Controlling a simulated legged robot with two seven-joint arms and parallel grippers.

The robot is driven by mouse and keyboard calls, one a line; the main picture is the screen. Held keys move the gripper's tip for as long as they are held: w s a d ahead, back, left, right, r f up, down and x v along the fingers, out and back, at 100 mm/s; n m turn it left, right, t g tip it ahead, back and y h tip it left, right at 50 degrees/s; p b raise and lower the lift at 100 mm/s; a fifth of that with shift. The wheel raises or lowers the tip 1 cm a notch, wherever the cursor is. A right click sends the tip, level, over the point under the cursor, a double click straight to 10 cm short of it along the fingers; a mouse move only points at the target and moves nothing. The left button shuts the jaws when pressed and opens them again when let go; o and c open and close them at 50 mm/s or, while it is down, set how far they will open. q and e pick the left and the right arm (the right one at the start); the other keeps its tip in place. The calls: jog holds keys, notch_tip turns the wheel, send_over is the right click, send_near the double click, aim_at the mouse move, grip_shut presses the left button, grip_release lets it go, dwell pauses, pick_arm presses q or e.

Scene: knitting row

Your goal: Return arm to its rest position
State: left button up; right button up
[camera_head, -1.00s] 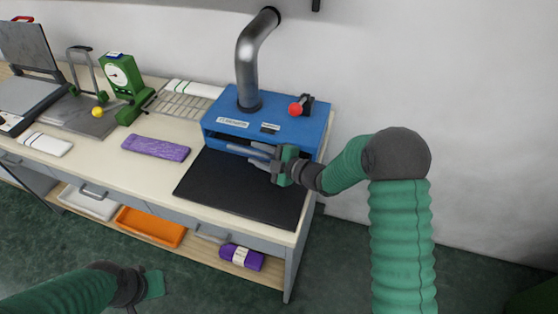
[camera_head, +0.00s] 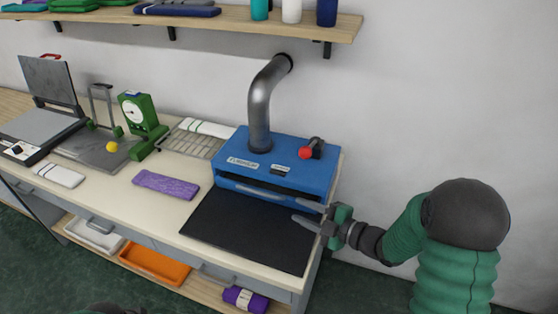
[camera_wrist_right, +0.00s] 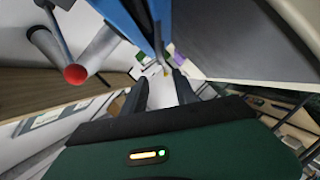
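My right arm (camera_head: 440,235) comes in from the right edge. Its gripper (camera_head: 296,211) is over the right side of the black mat (camera_head: 240,230), just in front of the blue machine (camera_head: 290,175). The two fingers are apart with nothing between them. The right wrist view also shows the open, empty fingers (camera_wrist_right: 160,90). My left gripper is out of the picture; only a dark bit of that arm shows at the bottom edge of the head view.
The blue machine has a red knob (camera_head: 305,153) and a metal pipe (camera_head: 261,105). A purple folded knit (camera_head: 165,185) and a green dial scale (camera_head: 140,120) are on the bench left of it. A shelf (camera_head: 250,22) hangs above. Right of the bench is bare wall.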

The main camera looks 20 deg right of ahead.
jog(key=s+d+f+m+g+h+p, duration=0.25)
jog(key=s+m+g+h, duration=0.2)
jog(key=m+h, duration=0.6)
jog(key=s+a+f+m+g, duration=0.1)
jog(key=s+a+m+g, duration=0.1)
jog(key=s+m, duration=0.2)
jog(key=s+a+f+m+g+y, duration=0.1)
jog(key=s+a+m+g, duration=0.1)
jog(key=s, duration=0.8)
jog(key=shift+s+m+g, duration=0.35)
jog(key=shift+m+g, duration=0.5)
jog(key=shift+m, duration=0.2)
jog(key=shift+a+y, duration=0.1)
jog(key=shift+y, duration=0.15)
jog(key=shift+c, duration=0.4)
